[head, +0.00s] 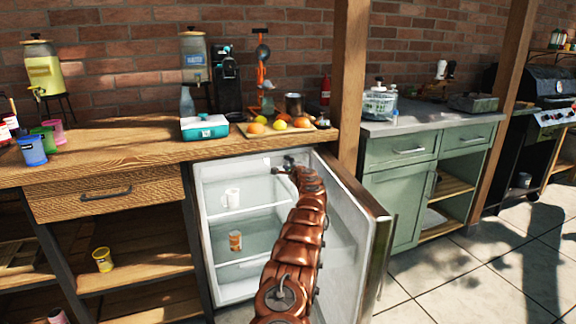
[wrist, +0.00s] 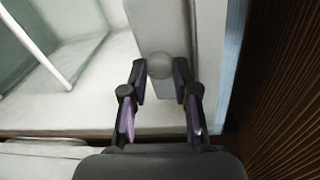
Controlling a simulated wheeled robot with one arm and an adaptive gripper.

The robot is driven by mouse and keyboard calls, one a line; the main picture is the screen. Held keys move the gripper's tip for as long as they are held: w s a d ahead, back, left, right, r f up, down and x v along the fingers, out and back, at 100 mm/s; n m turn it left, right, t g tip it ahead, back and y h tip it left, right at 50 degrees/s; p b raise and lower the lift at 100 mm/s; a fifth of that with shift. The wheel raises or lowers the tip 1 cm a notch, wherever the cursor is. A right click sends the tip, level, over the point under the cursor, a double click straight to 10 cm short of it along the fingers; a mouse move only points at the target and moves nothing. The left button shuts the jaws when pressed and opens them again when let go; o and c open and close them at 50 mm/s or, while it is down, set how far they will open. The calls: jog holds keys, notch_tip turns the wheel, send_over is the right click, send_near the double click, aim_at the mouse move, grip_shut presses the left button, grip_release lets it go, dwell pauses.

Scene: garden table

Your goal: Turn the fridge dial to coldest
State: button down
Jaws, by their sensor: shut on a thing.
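The small fridge (head: 205,200) stands under the wooden counter with its door (head: 350,225) swung open to the right. My gripper (head: 287,163) reaches into the top of the fridge, near its upper right inside. In the wrist view, the round pale dial (wrist: 160,65) sits on a light grey housing strip (wrist: 178,25), and my gripper (wrist: 160,78) is shut on it, one finger on each side. No markings on the dial can be made out, so its setting cannot be told. In the head view my arm and gripper hide the dial.
The wooden counter (head: 110,150) lies just above my gripper. The open door stands close to the right of my arm.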

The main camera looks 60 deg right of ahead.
jog(key=c, duration=1.2)
grip_release()
jog(key=shift+o, duration=0.2)
jog(key=shift+s+a+r, duration=0.2)
jog(key=shift+s+a, duration=0.15)
jog(key=shift+s, duration=0.05)
jog(key=shift+s+a+f, duration=0.15)
jog(key=shift+s+a, duration=0.25)
jog(key=shift+s, duration=0.1)
jog(key=shift+v, duration=1.75)
jog(key=v, duration=0.6)
